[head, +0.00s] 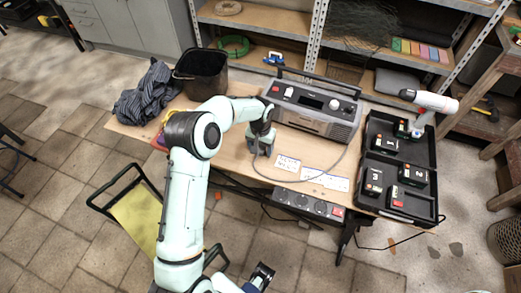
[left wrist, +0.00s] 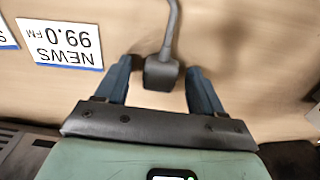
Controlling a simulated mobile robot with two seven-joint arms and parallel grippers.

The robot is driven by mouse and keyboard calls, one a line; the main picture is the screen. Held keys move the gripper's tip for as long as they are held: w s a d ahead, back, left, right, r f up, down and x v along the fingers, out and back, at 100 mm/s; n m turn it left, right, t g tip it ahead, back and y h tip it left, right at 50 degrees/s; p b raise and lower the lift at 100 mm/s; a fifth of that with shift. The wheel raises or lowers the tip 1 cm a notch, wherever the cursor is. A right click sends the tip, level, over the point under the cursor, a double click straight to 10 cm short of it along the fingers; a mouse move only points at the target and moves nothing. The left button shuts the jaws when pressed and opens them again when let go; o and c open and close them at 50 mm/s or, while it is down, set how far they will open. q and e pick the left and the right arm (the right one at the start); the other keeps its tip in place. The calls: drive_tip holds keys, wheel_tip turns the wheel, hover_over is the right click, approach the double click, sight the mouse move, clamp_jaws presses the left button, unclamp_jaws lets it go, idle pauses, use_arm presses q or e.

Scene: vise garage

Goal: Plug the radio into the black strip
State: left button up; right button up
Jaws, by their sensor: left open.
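The grey radio (head: 315,112) stands on the wooden workbench, with its handle up. Its thin grey cable curves over the bench front to the plug. The dark plug (left wrist: 161,75) shows in the left wrist view, between the fingers of my left gripper (head: 262,148). That gripper is open, with a gap visible on each side of the plug. In the head view the gripper largely hides the plug. The black strip (head: 308,203) with several round sockets and a red switch runs along the bench's front edge. My right gripper (head: 262,275) shows partly at the bottom; its opening is unclear.
A black case (head: 400,165) with battery packs and a drill (head: 430,102) fills the right. A dark bin (head: 201,72) and striped cloth (head: 150,95) stand at the back left.

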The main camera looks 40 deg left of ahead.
sight(261, 148)
use_arm(q)
drive_tip(key=c, duration=1.1)
drive_tip(key=shift+r, duration=0.1)
wheel_tip(261, 148, up, 20)
drive_tip(key=shift+f+p, duration=0.1)
drive_tip(key=shift+p, duration=0.9)
